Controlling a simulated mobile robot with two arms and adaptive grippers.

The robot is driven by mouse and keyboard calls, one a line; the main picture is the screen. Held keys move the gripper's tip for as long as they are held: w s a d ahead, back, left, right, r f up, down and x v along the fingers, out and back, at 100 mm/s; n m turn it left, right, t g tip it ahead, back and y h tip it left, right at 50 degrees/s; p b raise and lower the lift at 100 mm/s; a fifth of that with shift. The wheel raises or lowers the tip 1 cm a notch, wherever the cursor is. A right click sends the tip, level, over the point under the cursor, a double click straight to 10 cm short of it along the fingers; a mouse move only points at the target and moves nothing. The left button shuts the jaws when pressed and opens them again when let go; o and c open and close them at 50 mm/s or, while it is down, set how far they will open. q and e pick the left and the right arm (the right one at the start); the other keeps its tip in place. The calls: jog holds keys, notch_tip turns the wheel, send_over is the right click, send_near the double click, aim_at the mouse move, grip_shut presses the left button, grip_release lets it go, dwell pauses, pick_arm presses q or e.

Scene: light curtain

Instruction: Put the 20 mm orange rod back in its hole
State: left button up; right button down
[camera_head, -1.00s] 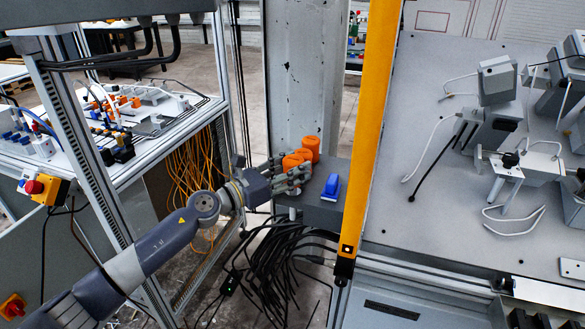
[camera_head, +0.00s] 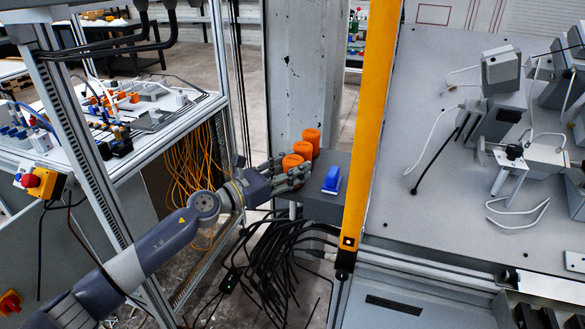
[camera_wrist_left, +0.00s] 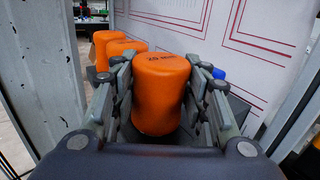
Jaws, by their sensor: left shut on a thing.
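My left gripper (camera_head: 298,174) is shut on an orange rod (camera_wrist_left: 160,95), a short thick cylinder with dark marking on its top. The rod stands upright between the fingers in the left wrist view; its top also shows in the head view (camera_head: 292,161). Two more orange rods, a middle one (camera_head: 303,150) and a far one (camera_head: 311,136), stand in a row behind it on a grey block (camera_head: 322,207). My right gripper is not in view.
A blue and white object (camera_head: 331,180) sits on the block, close right of the gripper. A yellow post (camera_head: 368,130) rises just right of that. A grey column (camera_head: 303,70) stands behind the rods. Black cables (camera_head: 275,262) hang below.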

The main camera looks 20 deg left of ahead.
pick_arm(q)
jog(key=shift+r, duration=0.1)
jog(key=o, duration=1.3)
jog(key=shift+o, duration=0.2)
jog(key=shift+s, duration=0.1)
jog(key=v, duration=1.2)
jog(key=shift+a, duration=0.1)
